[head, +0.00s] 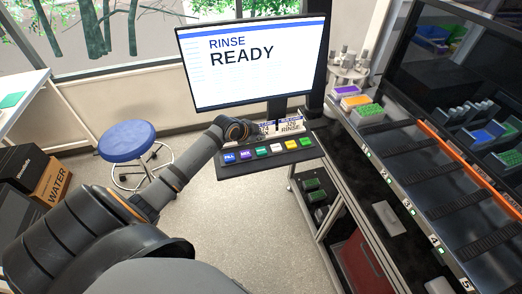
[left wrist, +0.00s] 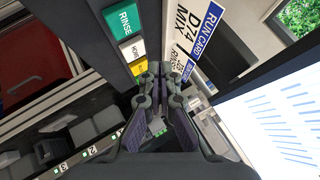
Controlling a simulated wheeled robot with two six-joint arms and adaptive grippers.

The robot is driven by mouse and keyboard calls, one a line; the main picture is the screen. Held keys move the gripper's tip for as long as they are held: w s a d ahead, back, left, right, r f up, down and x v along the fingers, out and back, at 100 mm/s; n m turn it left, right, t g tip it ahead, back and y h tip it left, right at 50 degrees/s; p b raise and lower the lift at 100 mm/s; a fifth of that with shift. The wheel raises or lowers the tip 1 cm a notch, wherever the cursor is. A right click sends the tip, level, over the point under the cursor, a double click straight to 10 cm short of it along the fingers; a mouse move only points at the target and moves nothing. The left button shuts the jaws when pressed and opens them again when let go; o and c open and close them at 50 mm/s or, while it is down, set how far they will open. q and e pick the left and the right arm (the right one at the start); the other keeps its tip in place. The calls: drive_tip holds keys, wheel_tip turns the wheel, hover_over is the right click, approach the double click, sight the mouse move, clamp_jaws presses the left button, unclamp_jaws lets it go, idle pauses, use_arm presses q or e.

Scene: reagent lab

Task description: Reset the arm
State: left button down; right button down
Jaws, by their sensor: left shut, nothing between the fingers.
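My left arm reaches in from the lower left of the head view. Its gripper (head: 272,130) is over the back of the button panel (head: 225,170), in front of the monitor (head: 250,60), and is small and dark there. In the left wrist view the left gripper (left wrist: 160,72) has its fingers together with nothing between them. The panel bears a row of coloured buttons. The green RINSE button (left wrist: 125,22) shows beside the fingers in the wrist view. The monitor reads "RINSE READY". My right gripper is not in view.
Run cards (head: 291,125) stand behind the panel, close to the gripper. A rack bench (head: 395,150) with numbered lanes lies to the right. A blue stool (head: 127,141) and a WATER box (head: 57,183) stand on the left. Open floor lies below the panel.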

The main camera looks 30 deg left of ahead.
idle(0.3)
use_arm(q)
drive_tip(key=shift+n+g, duration=0.4)
drive_tip(key=shift+g, duration=0.1)
drive_tip(key=s+d+f, duration=0.1)
drive_tip(key=s+d, duration=0.1)
drive_tip(key=s+d+f, duration=0.2)
drive_tip(key=shift+d, duration=0.15)
drive_tip(key=s+d+n+g+y, duration=0.15)
drive_tip(key=s+d+n, duration=0.25)
drive_tip(key=s, duration=0.8)
drive_tip(key=s+d+n+g, duration=0.3)
drive_tip(key=s+d+n, duration=0.15)
drive_tip(key=s, duration=0.65)
drive_tip(key=s+a+f+g+b, duration=0.1)
drive_tip(key=s+f, duration=0.1)
drive_tip(key=f, duration=1.2)
drive_tip(key=s+a+f+b, duration=0.1)
drive_tip(key=a+f, duration=0.1)
drive_tip(key=f, duration=1.3)
drive_tip(key=s+f+g+b, duration=0.1)
drive_tip(key=s+f+b, duration=0.1)
drive_tip(key=s+f, duration=1.5)
drive_tip(key=shift+s+a+f, duration=0.4)
drive_tip(key=shift+s, duration=0.45)
